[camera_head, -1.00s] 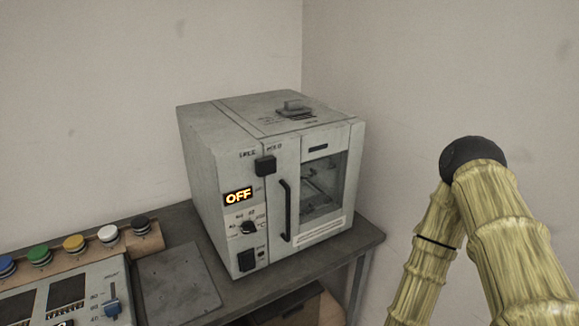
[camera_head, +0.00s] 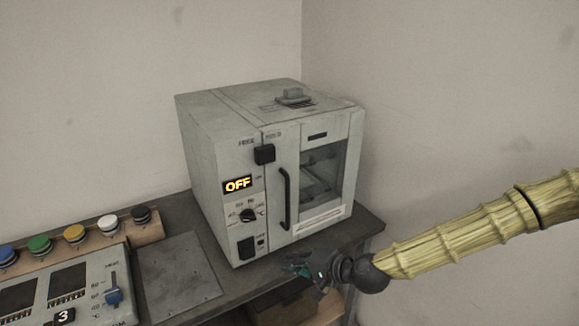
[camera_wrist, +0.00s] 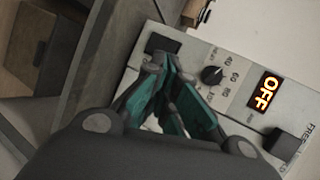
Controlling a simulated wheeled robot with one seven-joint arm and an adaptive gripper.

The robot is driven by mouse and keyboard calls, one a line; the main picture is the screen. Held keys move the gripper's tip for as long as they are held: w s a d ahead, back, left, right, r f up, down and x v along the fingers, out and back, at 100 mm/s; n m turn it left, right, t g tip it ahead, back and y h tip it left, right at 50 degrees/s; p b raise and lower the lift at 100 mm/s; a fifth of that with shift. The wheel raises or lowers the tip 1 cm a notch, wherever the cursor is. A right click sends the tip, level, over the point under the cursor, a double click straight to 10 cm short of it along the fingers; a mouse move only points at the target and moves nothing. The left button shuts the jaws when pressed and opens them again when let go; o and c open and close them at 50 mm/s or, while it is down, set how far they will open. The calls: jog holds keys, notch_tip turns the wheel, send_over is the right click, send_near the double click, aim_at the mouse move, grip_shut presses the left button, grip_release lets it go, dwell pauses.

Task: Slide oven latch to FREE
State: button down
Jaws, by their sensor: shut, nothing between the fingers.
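The oven (camera_head: 225,160) is a grey box on the table, its door window and black handle (camera_head: 286,198) facing front. The latch is a black square knob (camera_head: 265,154) above the handle, below the words FREE and HELD. It sits under the gap between the two words, nearer HELD. In the wrist view the latch (camera_wrist: 284,146) is at the lower right, beside the FREE label. My gripper (camera_head: 290,266) is below and in front of the oven, apart from the latch. In the wrist view my gripper (camera_wrist: 166,72) has its teal fingers shut and empty, pointing toward the oven's lower front.
The oven display (camera_head: 238,184) reads OFF, with a dial (camera_head: 247,215) and a black switch (camera_head: 246,248) below it. A control panel (camera_head: 70,290) and several coloured buttons are at the left. A flat grey plate (camera_head: 180,280) lies between. Walls stand close behind.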

jog(key=w+d+r+m+t+y, duration=0.1)
jog(key=w+d+r+t, duration=0.15)
jog(key=r, duration=0.45)
jog(key=w+d+r+t, duration=0.1)
jog(key=w+d+r, duration=0.1)
jog(key=w+r, duration=0.3)
jog(key=m+t, duration=0.1)
jog(key=t, duration=0.1)
send_near(280, 149)
jog(key=d, duration=0.7)
jog(key=shift+s+a+f+y, duration=0.2)
jog(key=shift+s+a+y, duration=0.05)
jog(key=shift+s+y, duration=0.15)
jog(key=shift+w, duration=0.1)
jog(key=p+x, duration=0.4)
jog(key=x, duration=0.6)
jog(key=shift+s+a+p, duration=0.25)
jog(key=shift+a+p, duration=0.15)
jog(key=shift+a, duration=0.1)
jog(key=shift+s+a+p, duration=0.25)
jog(key=shift+a+p, duration=0.15)
jog(key=shift+a, duration=0.05)
jog(key=shift+s+a+p, duration=0.35)
jog(key=shift+s+a, duration=0.05)
jog(key=shift+a, duration=0.15)
jog(key=shift+a+f, duration=0.1)
jog(key=shift+a, duration=0.2)
jog(key=shift+s+a, duration=0.1)
jog(key=shift+s, duration=0.05)
